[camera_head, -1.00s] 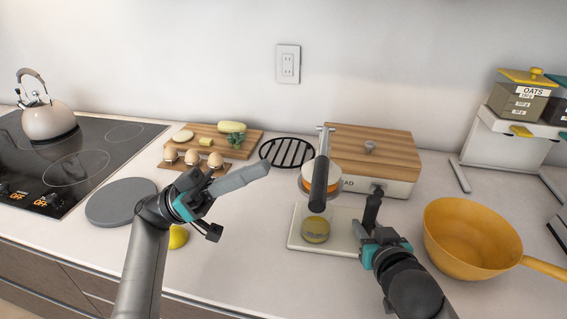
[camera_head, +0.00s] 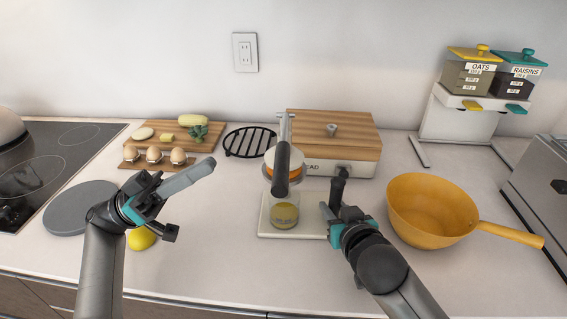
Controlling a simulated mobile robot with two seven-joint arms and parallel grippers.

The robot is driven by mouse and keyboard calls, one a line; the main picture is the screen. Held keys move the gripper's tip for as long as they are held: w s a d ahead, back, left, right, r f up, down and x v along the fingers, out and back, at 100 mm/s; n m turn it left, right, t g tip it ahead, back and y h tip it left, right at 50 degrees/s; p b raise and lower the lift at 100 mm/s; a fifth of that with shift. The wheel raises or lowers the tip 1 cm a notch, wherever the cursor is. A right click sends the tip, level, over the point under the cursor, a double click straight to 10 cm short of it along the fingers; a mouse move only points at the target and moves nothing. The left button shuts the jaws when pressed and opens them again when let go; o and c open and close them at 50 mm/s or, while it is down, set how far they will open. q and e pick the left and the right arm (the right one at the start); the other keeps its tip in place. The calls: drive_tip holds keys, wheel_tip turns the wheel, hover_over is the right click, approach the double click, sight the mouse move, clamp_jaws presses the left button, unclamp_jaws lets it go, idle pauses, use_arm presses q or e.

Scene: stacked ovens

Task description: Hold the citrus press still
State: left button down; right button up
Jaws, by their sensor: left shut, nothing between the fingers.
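The citrus press (camera_head: 264,213) stands upright on the counter in the middle, with a pale base and a dark lever hanging down in front. An orange piece (camera_head: 296,165) shows in its upper part, and a glass with yellow liquid (camera_head: 285,216) stands beneath. My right gripper (camera_head: 342,174) is just right of the press, its dark fingers pointing up and away. A gap shows between it and the lever; whether it touches the base, I cannot tell. Its finger opening is unclear. My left gripper (camera_head: 209,165) is shut and empty, left of the press and apart from it.
A yellow lemon (camera_head: 141,238) lies below my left gripper. A bread box (camera_head: 358,137) stands close behind the press. A yellow pan (camera_head: 430,225) is right of my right arm. A black trivet (camera_head: 250,142) and a cutting board (camera_head: 214,134) lie behind left.

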drive_tip(key=o, duration=0.5)
